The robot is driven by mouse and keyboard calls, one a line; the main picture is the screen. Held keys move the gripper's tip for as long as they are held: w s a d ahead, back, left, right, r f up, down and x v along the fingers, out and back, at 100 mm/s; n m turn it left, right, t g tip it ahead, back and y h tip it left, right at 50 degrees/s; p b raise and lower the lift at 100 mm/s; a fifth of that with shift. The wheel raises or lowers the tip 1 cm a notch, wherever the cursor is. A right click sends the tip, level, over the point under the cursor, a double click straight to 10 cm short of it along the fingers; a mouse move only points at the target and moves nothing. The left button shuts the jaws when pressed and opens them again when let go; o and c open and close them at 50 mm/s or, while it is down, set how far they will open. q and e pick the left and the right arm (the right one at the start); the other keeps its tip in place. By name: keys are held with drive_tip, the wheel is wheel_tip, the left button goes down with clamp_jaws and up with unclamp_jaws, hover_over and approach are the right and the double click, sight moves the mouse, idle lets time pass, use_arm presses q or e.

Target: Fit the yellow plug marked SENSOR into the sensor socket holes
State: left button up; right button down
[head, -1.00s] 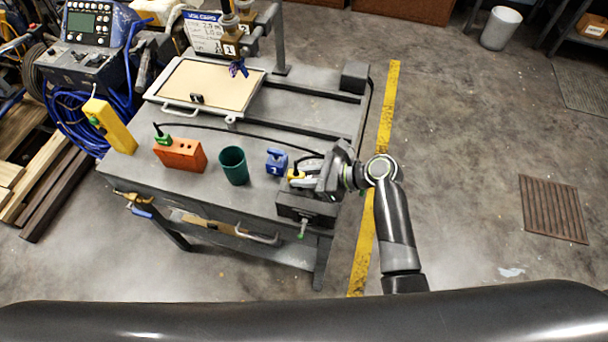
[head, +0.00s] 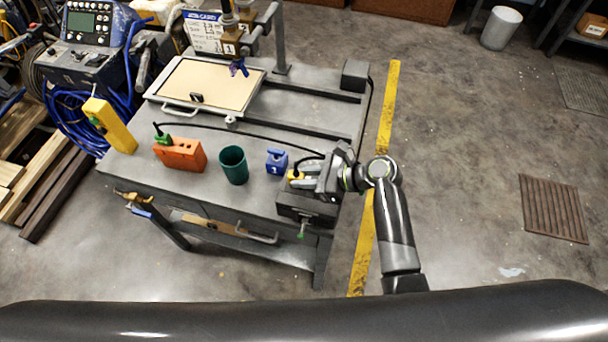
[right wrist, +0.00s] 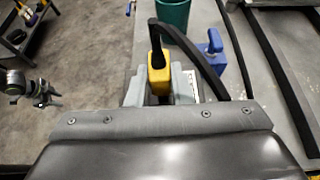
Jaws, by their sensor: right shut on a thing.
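The yellow plug (head: 295,175) is between the fingers of my right gripper (head: 302,184), which is shut on it. In the right wrist view the yellow plug (right wrist: 158,77) stands between the two grey fingers, with a black cable rising from its far end. No SENSOR lettering is readable. The gripper is over a dark grey block (head: 307,208) at the table's front right corner. The plug's lower end and any holes beneath it are hidden, so I cannot tell whether it touches a socket. My left gripper is not in view.
A framed tan panel (head: 210,84) lies farther back.

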drive_tip(key=shift+f, duration=1.25)
idle(0.7)
drive_tip(key=c, duration=1.2)
unclamp_jaws()
drive_tip(key=shift+o, duration=0.4)
drive_tip(key=shift+o, duration=1.2)
drive_tip(key=shift+p+v, duration=0.9)
drive_tip(key=shift+v, duration=0.2)
drive_tip(key=shift+p+v, duration=1.9)
drive_tip(key=shift+v, duration=0.35)
drive_tip(key=shift+s+d+r, duration=0.1)
drive_tip(key=shift+d, duration=0.05)
